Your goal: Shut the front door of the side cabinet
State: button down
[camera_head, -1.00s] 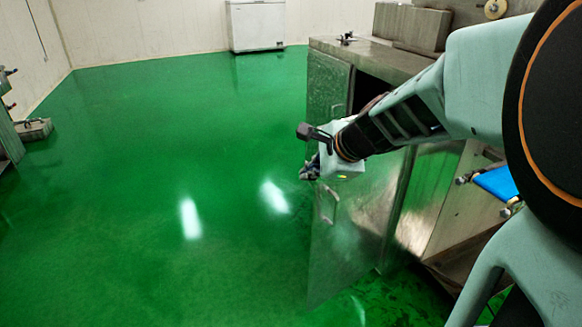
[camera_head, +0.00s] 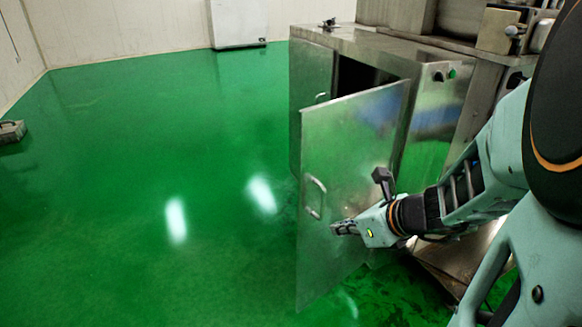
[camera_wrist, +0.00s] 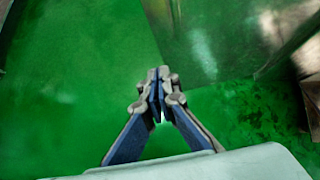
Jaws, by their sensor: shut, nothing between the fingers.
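The side cabinet (camera_head: 440,105) is a steel box at the right of the head view. Its front door (camera_head: 345,150) stands open, swung out toward the camera, with a curved handle (camera_head: 314,197) on its outer face. A dark opening shows behind the door's top edge. My gripper (camera_head: 338,227) is shut and empty, in front of the lower part of the door's outer face, right of and below the handle. Whether it touches the door I cannot tell. The wrist view shows the fingers (camera_wrist: 158,95) closed together, with a steel panel (camera_wrist: 195,35) beyond them.
A second cabinet door (camera_head: 311,85) to the left looks shut. A white chest (camera_head: 237,22) stands by the far wall. A small low object (camera_head: 11,131) lies at the left edge. The green floor (camera_head: 150,170) left of the cabinet is clear.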

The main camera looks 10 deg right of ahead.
aim_at(301, 224)
jog(key=shift+w+a+r+b+x, duration=0.15)
jog(key=shift+w+r+b+x, duration=0.4)
jog(key=shift+x, duration=1.5)
jog(key=shift+w+a+r+b+x, duration=0.15)
jog(key=shift+b+x, duration=0.8)
jog(key=shift+x, duration=1.1)
jog(key=shift+w+a+r+b+x, duration=0.25)
jog(key=shift+b+x, duration=0.5)
jog(key=shift+x, duration=1.3)
